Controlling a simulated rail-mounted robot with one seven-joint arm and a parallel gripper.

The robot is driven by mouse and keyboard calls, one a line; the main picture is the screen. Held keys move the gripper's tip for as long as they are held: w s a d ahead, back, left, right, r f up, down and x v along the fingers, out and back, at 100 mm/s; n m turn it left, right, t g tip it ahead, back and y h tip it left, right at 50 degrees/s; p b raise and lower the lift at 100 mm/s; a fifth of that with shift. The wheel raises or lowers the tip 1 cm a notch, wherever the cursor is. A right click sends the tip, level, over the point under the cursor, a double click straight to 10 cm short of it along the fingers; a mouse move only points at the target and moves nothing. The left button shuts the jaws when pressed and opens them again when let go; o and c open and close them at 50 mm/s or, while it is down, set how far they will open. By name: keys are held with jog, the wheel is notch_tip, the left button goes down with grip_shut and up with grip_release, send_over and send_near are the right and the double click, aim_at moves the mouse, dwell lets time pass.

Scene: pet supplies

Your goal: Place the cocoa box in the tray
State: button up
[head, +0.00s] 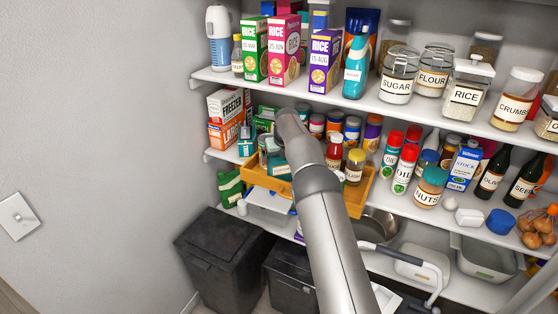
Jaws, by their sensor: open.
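In the head view, an orange-yellow tray (361,200) sits on the middle shelf, partly covered by my arm. Its right end shows beside jars, and its left end holds small teal and dark items. No box with a readable cocoa label shows. Small teal (246,146) and green (265,115) boxes stand near the tray's left end, too small to read. My arm reaches up from the bottom edge to the middle shelf. My gripper is hidden behind the arm, so its hold and exact place do not show.
The upper shelf (300,86) holds rice boxes and labelled jars above the arm's end. Oil cans (404,170), a nuts jar (431,188) and bottles crowd the right. A pan (379,222) sits below the tray. Dark bins (225,258) stand lower left.

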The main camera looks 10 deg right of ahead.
jog(key=b+v, duration=0.2)
jog(key=v, duration=0.9)
jog(key=shift+r, duration=0.1)
jog(key=s+d+r+n+g, duration=0.1)
jog(key=s+r+n, duration=0.2)
jog(key=s+n, duration=0.7)
jog(key=s+d+r+n+g, duration=0.1)
jog(key=s+r+n, duration=0.35)
jog(key=s, duration=0.95)
jog(key=s+f+n, duration=0.3)
jog(key=s+n, duration=0.3)
jog(key=s, duration=0.4)
jog(key=s+f+n+g, duration=0.1)
jog(key=s+f+n, duration=0.3)
jog(key=s+n, duration=0.3)
jog(key=s+f+n, duration=0.3)
jog(key=s+n, duration=0.3)
jog(key=s, duration=0.7)
jog(key=shift+f+g+h, duration=0.25)
jog(key=shift+g+h, duration=0.05)
jog(key=shift+h, duration=0.1)
jog(key=shift+a, duration=0.1)
jog(key=shift+c, duration=0.3)
